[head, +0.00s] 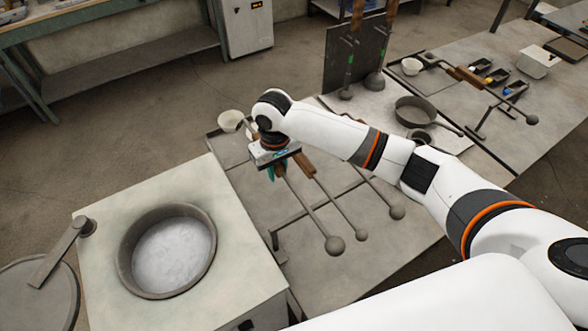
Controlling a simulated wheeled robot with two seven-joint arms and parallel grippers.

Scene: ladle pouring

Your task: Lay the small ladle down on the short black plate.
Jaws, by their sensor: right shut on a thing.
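My right gripper (275,170) is over the near bench, shut on the handle end of a ladle, mostly hidden by the gripper. A thin rod runs from there down right to a small round grey bowl (334,245). Close beside it lies a second ladle with a wooden handle (304,163) and a smaller bowl (360,234). A third ladle bowl (397,212) is further right. I cannot tell whether the held ladle is clear of the bench. A flat dark-edged plate (226,150) lies behind and left of the gripper; I cannot tell if it is the short black plate. My left gripper is out of view.
A low rod rack (274,240) crosses the bench under the ladles. A round pot (166,250) of grey-white material sits in the pale block at left. A white bowl (230,120), a pan (415,111) and an upright dark panel (338,60) stand behind.

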